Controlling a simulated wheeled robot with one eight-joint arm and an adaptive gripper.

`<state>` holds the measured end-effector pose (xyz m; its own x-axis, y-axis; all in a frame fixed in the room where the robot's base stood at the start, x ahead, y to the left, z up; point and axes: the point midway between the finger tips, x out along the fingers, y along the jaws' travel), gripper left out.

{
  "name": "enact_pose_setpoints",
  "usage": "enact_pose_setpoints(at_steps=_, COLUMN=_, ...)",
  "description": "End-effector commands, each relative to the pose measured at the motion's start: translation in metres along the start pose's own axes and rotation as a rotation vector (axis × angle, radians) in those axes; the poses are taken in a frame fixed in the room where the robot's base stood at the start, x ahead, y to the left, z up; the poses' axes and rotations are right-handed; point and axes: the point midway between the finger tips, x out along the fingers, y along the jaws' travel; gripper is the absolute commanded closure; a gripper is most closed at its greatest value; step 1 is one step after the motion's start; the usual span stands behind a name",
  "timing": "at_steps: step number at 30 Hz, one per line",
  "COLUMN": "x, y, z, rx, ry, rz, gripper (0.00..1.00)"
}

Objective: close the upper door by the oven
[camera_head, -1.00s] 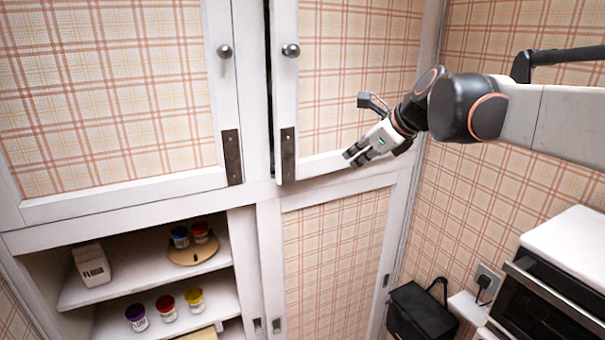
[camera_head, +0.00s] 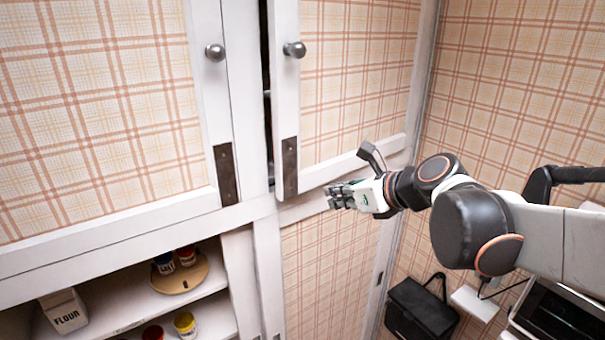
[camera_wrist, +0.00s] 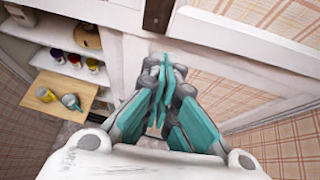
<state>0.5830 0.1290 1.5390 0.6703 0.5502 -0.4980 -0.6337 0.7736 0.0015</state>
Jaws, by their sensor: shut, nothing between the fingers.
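The upper right door (camera_head: 355,85), plaid with a white frame, stands slightly ajar, with a dark gap along its left edge. It has a round metal knob (camera_head: 294,50) and a dark plate at its lower left corner. My gripper (camera_head: 330,196) is shut and empty, just below the door's bottom rail, its fingers pointing left. I cannot tell whether it touches the door. In the wrist view the closed teal fingers (camera_wrist: 163,68) are in front of the white cabinet rail, with the door's lower edge (camera_wrist: 240,45) above right.
The upper left door (camera_head: 95,110) looks shut. Open shelves below left hold a flour bag (camera_head: 63,312) and several small jars. A lower plaid door (camera_head: 325,260) is beneath my gripper.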

Motion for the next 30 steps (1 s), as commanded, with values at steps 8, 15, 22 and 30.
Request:
enact_pose_setpoints(at_steps=8, x=0.045, y=0.001, z=0.001, rx=-0.003, ry=0.001, rz=0.003, gripper=1.00)
enact_pose_setpoints(at_steps=15, x=0.081, y=0.001, z=0.001, rx=-0.002, ry=0.001, rz=0.002, gripper=1.00)
enact_pose_setpoints(at_steps=22, x=0.104, y=0.000, z=0.017, rx=-0.002, ry=0.001, rz=0.001, gripper=1.00)
enact_pose_setpoints(at_steps=30, x=0.113, y=0.001, z=0.020, rx=-0.002, ry=0.001, rz=0.001, gripper=1.00)
